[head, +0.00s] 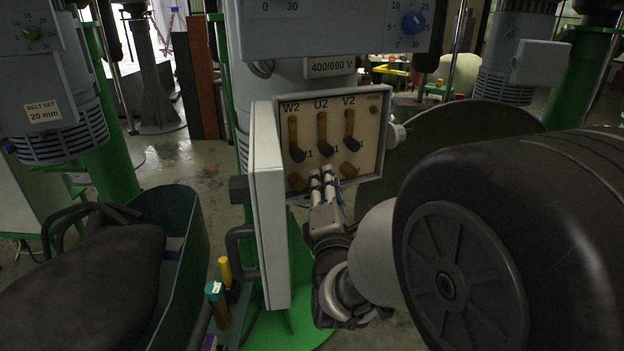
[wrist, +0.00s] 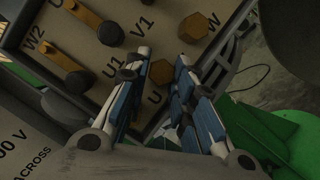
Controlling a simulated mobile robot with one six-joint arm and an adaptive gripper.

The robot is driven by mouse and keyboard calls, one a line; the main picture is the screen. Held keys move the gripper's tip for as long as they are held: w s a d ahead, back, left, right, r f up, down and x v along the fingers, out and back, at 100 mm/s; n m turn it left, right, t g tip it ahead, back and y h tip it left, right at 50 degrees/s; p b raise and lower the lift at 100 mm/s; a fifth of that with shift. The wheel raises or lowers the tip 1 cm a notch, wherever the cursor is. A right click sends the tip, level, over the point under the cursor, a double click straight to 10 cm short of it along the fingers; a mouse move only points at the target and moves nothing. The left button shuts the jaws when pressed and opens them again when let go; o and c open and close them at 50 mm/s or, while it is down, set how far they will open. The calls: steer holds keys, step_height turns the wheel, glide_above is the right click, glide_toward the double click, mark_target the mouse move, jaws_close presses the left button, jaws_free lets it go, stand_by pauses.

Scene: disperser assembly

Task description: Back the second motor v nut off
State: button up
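The terminal box (head: 372,100) stands open, with posts labelled W2, U2 and V2. My gripper (head: 322,172) points up at the lower part of the panel, near the middle column. In the wrist view my gripper (wrist: 161,56) is open, with a brass nut (wrist: 160,72) seen between its fingers. Contact with that nut cannot be told. Another brass nut (wrist: 193,27) is beyond the right finger.
The box's open cover (head: 268,205) stands to the left of my gripper. A large black wheel-like body (head: 540,220) fills the right side. A green bin (head: 190,240) with a dark sack (head: 85,285) is at the lower left.

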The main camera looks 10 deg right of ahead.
steer(key=o, duration=0.4)
